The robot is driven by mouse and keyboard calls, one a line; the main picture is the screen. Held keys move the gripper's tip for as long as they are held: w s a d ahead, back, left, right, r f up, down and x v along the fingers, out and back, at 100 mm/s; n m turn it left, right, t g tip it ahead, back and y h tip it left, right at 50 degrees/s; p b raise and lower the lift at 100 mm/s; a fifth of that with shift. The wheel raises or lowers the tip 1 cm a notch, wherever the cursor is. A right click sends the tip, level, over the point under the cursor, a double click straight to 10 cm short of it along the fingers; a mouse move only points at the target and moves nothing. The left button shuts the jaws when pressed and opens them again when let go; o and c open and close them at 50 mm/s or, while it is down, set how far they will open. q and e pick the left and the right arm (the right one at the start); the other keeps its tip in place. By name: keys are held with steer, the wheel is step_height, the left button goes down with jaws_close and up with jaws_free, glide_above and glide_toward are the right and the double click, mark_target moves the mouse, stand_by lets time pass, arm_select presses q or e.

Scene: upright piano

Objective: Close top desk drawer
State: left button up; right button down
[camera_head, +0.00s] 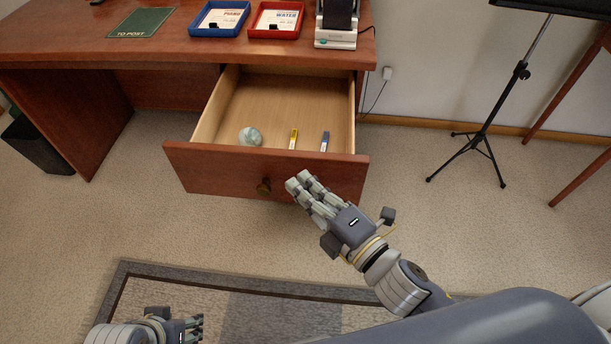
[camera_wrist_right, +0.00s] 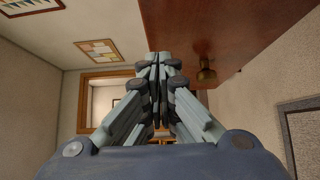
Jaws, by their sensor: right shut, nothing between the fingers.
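The top desk drawer (camera_head: 225,168) is pulled out from the brown desk (camera_head: 60,45), with its inside in view. Its front has a round brass knob (camera_head: 263,187). My right gripper (camera_head: 299,182) is shut and empty, with its fingertips at the drawer front, right of the knob. I cannot tell whether they touch it. In the right wrist view my shut fingers (camera_wrist_right: 159,60) are beside the drawer front (camera_wrist_right: 200,25) and the knob (camera_wrist_right: 206,72). My left gripper (camera_head: 195,328) is low at the bottom left, partly cut off; its jaw state is unclear.
A pale round stone-like object (camera_head: 250,136), a yellow item (camera_head: 293,138) and a blue item (camera_head: 325,141) lie inside the drawer. Blue (camera_head: 219,34) and red (camera_head: 275,34) trays sit on the desk. A black stand (camera_head: 487,130) is at right. The carpet before the drawer is clear.

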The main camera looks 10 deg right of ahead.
mark_target(308, 161)
arm_select(q)
steer(key=shift+f, duration=0.1)
arm_select(e)
steer(key=shift+w+d, duration=0.3)
steer(key=shift+w, duration=0.6)
steer(key=shift+w, duration=0.1)
steer(key=shift+w+d+r+p, duration=0.15)
steer(key=shift+w+d+p, duration=0.15)
steer(key=shift+w, duration=0.3)
steer(key=shift+w+d+r+p, duration=0.1)
steer(key=shift+w+d+p, duration=0.15)
steer(key=shift+w, duration=0.4)
steer(key=shift+w+d+p, duration=0.1)
steer(key=shift+w+p, duration=0.2)
steer(key=shift+w, duration=0.3)
arm_select(q)
steer(key=p+x, duration=0.1)
steer(key=x, duration=0.4)
steer(key=shift+d, duration=0.15)
arm_select(e)
steer(key=w+d, duration=0.3)
steer(key=w, duration=0.8)
steer(key=w+d, duration=0.4)
steer(key=w, duration=0.7)
steer(key=shift+f, duration=0.25)
